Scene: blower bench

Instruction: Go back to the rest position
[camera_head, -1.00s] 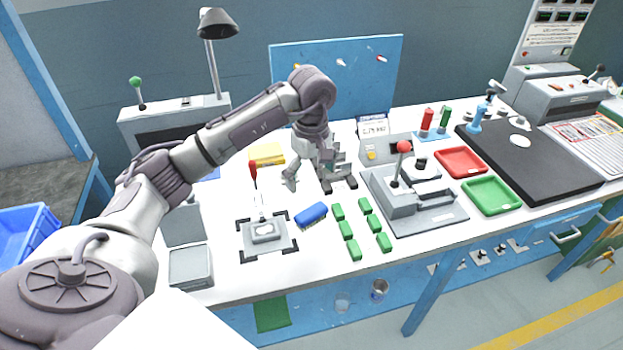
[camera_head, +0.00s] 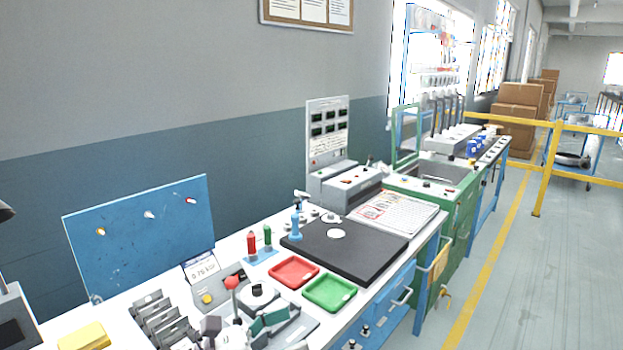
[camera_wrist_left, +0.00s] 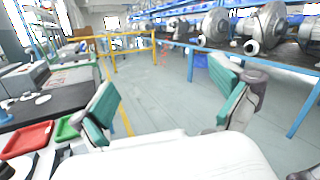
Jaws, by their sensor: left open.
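My left gripper (camera_wrist_left: 168,100) is open in the left wrist view, with two wide-set teal-padded fingers and nothing between them. In the head view part of the left gripper (camera_head: 242,326) shows at the bottom edge, in front of the grey lever fixture with its red ball knob (camera_head: 232,282). Most of my left arm is out of the head view. My right gripper is in neither view.
The bench holds a red tray (camera_head: 293,271), a green tray (camera_head: 330,292), a black mat (camera_head: 360,256) and a yellow block (camera_head: 84,337). A blue pegboard (camera_head: 140,235) stands behind. Open floor (camera_head: 510,270) and yellow railings (camera_head: 590,180) lie to the right.

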